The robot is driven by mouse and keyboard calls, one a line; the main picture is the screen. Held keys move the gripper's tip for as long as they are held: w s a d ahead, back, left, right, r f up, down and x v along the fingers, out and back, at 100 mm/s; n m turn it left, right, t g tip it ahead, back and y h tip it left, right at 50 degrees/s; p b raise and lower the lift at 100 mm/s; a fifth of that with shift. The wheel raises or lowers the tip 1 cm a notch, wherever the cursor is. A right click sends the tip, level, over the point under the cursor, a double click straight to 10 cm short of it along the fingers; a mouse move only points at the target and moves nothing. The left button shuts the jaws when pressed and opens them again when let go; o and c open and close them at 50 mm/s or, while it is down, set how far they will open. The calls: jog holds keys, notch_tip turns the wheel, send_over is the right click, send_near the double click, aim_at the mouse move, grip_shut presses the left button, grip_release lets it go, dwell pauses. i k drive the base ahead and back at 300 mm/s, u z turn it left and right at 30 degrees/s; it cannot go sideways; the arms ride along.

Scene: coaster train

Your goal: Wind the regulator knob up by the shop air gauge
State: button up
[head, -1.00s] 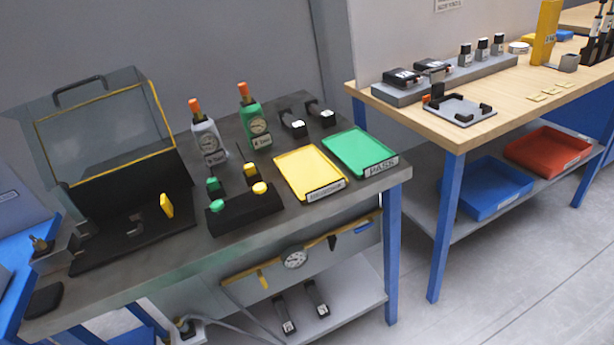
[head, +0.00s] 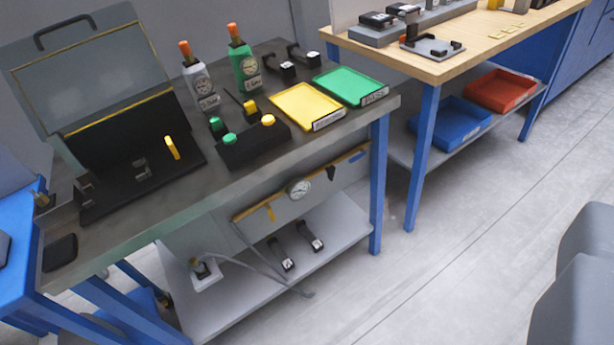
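A round white dial gauge (head: 298,188), which looks like the shop air gauge, sits on the panel below the front edge of the grey bench. A small black part (head: 331,173) to its right may be the regulator knob, but it is too small to be sure. The dial's reading cannot be made out. My gripper is not recognisable in the view.
A hose (head: 248,268) lies on the lower shelf. Grey rounded shapes (head: 580,290) fill the lower right; floor (head: 460,240) is open beside the bench.

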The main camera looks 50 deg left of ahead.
aim_at(331, 171)
jog(key=u, duration=0.1)
jog(key=i, duration=1)
jog(key=u, duration=0.05)
